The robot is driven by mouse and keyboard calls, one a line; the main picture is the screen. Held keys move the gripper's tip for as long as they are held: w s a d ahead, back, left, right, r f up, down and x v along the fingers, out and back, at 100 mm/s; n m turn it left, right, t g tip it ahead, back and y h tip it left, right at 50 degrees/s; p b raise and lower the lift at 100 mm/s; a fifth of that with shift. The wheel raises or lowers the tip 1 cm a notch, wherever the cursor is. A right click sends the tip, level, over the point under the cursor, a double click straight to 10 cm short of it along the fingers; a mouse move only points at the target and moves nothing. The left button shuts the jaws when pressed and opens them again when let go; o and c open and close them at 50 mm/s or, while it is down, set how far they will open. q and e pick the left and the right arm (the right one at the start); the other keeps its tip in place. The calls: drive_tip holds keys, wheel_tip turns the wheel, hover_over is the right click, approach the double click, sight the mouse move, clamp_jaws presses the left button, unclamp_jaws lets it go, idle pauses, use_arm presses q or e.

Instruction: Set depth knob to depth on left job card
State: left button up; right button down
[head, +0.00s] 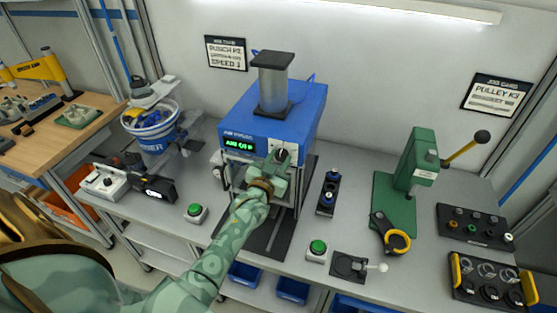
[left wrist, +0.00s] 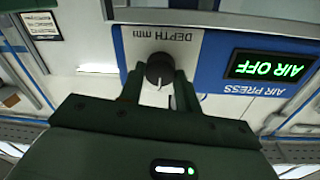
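The blue-and-white air press (head: 262,125) stands at the back middle of the bench. Its black depth knob (left wrist: 159,69) sits below the upside-down "DEPTH mm" label in the left wrist view, with a white pointer mark. My left gripper (head: 281,156) is at the press front; in the left wrist view its two fingers (left wrist: 159,82) flank the knob. I cannot tell whether they touch it. The green display (left wrist: 270,66) reads AIR OFF. The left job card (head: 225,53) hangs on the wall; its heading looks like PUNCH, the depth line is too small to read. My right gripper is not in view.
Green buttons (head: 195,213) and (head: 317,250) stand left and right of the press. A green lever press (head: 411,165) stands at right, below a second job card (head: 497,95). A blue-banded bucket (head: 152,125) is at left.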

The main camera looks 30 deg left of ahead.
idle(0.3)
use_arm(q)
drive_tip(key=shift+n+p, duration=0.5)
drive_tip(key=shift+n, duration=0.6)
drive_tip(key=n+p, duration=0.1)
drive_tip(key=n, duration=0.2)
drive_tip(key=shift+a+n, duration=0.1)
drive_tip(key=shift+n, duration=0.2)
drive_tip(key=n, duration=0.6)
drive_tip(key=shift+f+y, duration=0.15)
drive_tip(key=shift+y, duration=0.15)
drive_tip(key=shift+n, duration=0.3)
drive_tip(key=o, duration=1)
drive_tip(key=shift+s, duration=0.1)
drive_tip(key=v, duration=1.6)
drive_tip(key=shift+s+f, duration=0.15)
drive_tip(key=shift+f, duration=0.1)
